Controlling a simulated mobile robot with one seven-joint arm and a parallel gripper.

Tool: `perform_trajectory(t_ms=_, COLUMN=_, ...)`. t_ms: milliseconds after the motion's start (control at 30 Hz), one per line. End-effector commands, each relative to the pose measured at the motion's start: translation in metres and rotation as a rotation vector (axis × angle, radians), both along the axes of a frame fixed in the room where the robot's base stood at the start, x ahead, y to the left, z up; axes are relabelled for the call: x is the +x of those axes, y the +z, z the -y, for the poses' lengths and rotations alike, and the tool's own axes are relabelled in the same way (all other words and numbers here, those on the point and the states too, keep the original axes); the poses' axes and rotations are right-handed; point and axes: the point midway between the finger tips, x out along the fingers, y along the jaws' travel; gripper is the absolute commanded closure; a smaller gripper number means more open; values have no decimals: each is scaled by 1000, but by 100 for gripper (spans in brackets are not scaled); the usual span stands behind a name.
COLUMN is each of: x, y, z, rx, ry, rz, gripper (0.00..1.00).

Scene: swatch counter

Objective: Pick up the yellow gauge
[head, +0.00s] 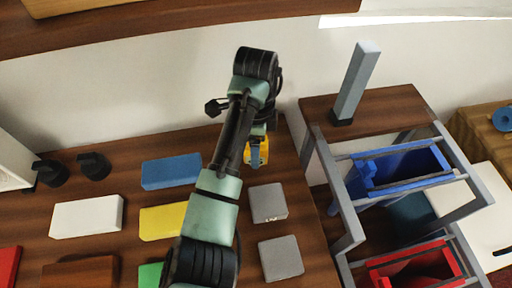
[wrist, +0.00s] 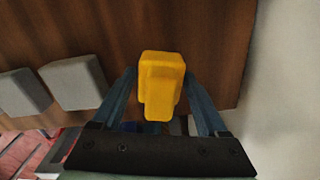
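The yellow gauge (wrist: 161,82) is a small stepped block. In the wrist view it sits between the two fingers of my gripper (wrist: 160,76), over brown wood. The fingers are wide apart, one on each side of it, with what looks like a narrow gap at each side. In the head view the gauge (head: 261,153) shows near the back right of the counter, partly hidden by my gripper (head: 257,155). I cannot tell whether it touches the counter.
Two grey blocks (head: 268,202) (head: 281,258) lie in front of the gauge. Blue (head: 171,171), yellow (head: 162,221) and white (head: 87,216) blocks lie to the left. A rack with a blue bin (head: 403,172) and a red bin (head: 414,271) stands at right. A wall is close behind.

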Motion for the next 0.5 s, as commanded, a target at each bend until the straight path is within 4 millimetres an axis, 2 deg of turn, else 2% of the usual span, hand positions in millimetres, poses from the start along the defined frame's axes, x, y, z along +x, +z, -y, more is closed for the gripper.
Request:
perform_trajectory(t_ms=33, x=0, y=0, z=0, rx=0, ry=0, rz=0, gripper=35)
perform_trajectory(t_ms=67, x=0, y=0, z=0, rx=0, ry=0, rz=0, gripper=40)
perform_trajectory(t_ms=400, x=0, y=0, z=0, rx=0, ry=0, rz=0, gripper=100)
perform_trajectory(t_ms=500, x=0, y=1, z=0, rx=0, ry=0, rz=1, gripper=100)
